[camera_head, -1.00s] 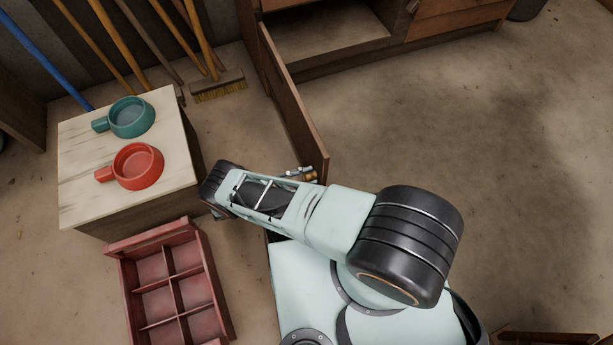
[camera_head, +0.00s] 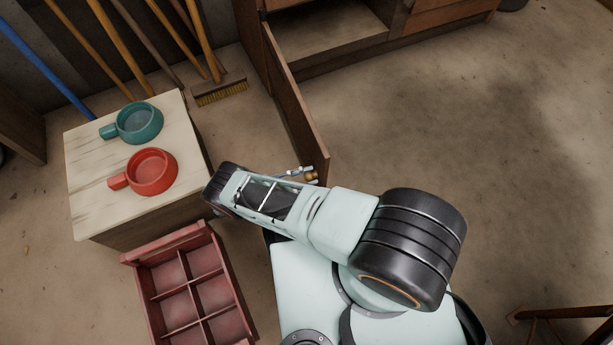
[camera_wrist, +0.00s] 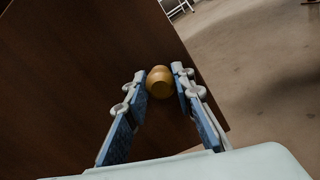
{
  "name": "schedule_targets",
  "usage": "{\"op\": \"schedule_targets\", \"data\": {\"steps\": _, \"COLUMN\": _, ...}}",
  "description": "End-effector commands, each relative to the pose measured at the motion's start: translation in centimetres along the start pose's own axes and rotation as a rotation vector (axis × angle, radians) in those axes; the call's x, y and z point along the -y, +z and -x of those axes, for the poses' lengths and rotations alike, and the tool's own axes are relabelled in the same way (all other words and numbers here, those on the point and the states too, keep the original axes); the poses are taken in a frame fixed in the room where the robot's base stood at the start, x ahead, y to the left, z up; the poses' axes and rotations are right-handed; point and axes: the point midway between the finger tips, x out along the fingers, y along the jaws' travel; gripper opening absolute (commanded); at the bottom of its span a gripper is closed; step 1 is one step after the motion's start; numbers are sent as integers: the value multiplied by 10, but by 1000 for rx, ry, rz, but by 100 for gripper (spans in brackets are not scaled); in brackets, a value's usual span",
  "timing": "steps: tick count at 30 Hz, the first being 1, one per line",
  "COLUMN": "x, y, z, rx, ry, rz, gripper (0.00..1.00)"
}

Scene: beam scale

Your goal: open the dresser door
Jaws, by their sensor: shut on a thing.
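The dresser door (camera_head: 294,105) stands swung wide open, out from the dresser (camera_head: 340,42), with the bare compartment showing behind it. In the wrist view the dark brown door face (camera_wrist: 70,70) fills the left and middle. A round golden-brown knob (camera_wrist: 159,82) sits near the door's free edge. My gripper (camera_wrist: 159,86) is shut on the knob, one blue-padded finger on each side. In the head view my gripper (camera_head: 305,175) is small at the door's near end, partly hidden by my arm.
A wooden box table (camera_head: 90,205) at left bears a teal cup (camera_head: 139,123) and a red cup (camera_head: 151,172). A red divided crate (camera_head: 190,290) lies below it. Brooms (camera_head: 205,45) lean at the back left. The floor on the right is largely clear.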

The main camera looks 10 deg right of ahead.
Motion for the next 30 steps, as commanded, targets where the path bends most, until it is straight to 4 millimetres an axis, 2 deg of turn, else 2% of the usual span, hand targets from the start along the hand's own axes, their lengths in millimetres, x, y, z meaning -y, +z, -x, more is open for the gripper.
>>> {"op": "schedule_targets", "data": {"steps": 15, "x": -1, "y": 0, "z": 0, "rx": -1, "ry": 1, "rz": -1, "gripper": 0}}
{"op": "schedule_targets", "data": {"steps": 16, "x": -1, "y": 0, "z": 0, "rx": -1, "ry": 1, "rz": -1, "gripper": 24}}
{"op": "schedule_targets", "data": {"steps": 20, "x": -1, "y": 0, "z": 0, "rx": -1, "ry": 1, "rz": -1, "gripper": 38}}
{"op": "schedule_targets", "data": {"steps": 21, "x": -1, "y": 0, "z": 0, "rx": -1, "ry": 1, "rz": -1, "gripper": 41}}
{"op": "schedule_targets", "data": {"steps": 30, "x": -1, "y": 1, "z": 0, "rx": 0, "ry": 0, "rz": 0, "gripper": 41}}
